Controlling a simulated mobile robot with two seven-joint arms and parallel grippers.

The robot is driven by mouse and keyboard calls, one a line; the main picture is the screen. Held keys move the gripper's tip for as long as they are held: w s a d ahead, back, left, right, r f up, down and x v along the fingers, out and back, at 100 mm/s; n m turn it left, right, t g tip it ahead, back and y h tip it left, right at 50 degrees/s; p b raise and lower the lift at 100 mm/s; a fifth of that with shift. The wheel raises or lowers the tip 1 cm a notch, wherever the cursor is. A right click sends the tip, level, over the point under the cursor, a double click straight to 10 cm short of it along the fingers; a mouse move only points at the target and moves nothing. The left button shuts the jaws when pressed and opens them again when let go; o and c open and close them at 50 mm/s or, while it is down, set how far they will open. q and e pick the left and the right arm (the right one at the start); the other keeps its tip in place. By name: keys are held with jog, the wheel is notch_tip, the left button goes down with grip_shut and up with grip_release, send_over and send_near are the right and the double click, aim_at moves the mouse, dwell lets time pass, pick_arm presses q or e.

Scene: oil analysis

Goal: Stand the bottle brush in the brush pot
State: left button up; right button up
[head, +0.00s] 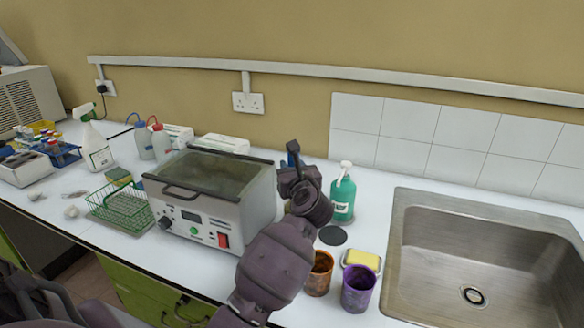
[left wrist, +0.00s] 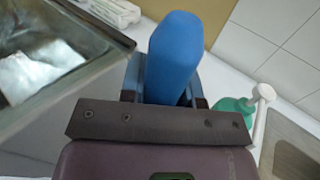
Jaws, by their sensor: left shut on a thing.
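My left gripper (head: 297,176) is raised between the water bath and the green pump bottle. It is shut on a blue thing, which I take to be the handle of the bottle brush (left wrist: 175,55); only a little blue (head: 292,147) shows above the fingers in the head view. The bristles are hidden. Two open cups stand on the counter below, left of the sink: an orange-brown one (head: 318,276) and a purple one (head: 359,290). I cannot tell which is the brush pot. Both are apart from the gripper. My right gripper is not in view.
The water bath (head: 225,215) stands left of my arm. A green pump bottle (head: 342,196), a black disc (head: 333,236) and a yellow sponge on a dish (head: 362,260) are near the cups. The steel sink (head: 400,240) lies to the right.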

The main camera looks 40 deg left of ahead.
pick_arm(q)
jog(key=o, duration=1)
jog(key=shift+s+d, duration=0.1)
jog(key=shift+d, duration=0.05)
jog(key=v, duration=1)
jog(key=shift+d, duration=0.15)
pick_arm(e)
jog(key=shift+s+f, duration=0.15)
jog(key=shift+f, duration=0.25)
pick_arm(q)
jog(key=shift+s, duration=0.1)
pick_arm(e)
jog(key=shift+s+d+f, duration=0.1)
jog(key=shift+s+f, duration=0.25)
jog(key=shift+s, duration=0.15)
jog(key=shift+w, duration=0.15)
